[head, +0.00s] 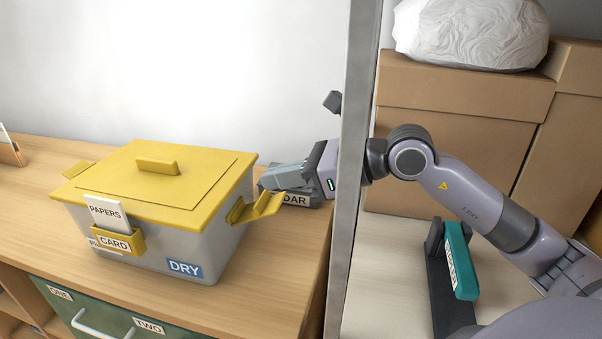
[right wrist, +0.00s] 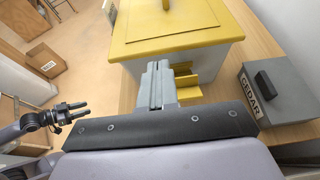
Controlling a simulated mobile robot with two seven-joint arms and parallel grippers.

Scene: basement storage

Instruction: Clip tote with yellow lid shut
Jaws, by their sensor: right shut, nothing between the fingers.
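The grey tote (head: 215,240) labelled DRY stands on the wooden counter, with its yellow lid (head: 120,190) resting on top. Its right-hand yellow clip (head: 262,206) sticks outward from the wall, folded down from the lid. A yellow piece (head: 78,169) juts out at the left; its state is unclear. My right gripper (head: 270,178) is shut and empty, just right of the tote, behind the clip in the head view. In the right wrist view its fingers (right wrist: 158,84) are beside the clip (right wrist: 203,75); contact is unclear. My left gripper (right wrist: 78,110) seems to show small at the left there.
A grey CEDAR box (right wrist: 262,92) with a dark handle stands close to the right gripper. A grey upright post (head: 352,150) crosses in front of my right arm. Cardboard boxes (head: 450,140) and a teal-topped object (head: 460,262) are at the right. The counter's front right is clear.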

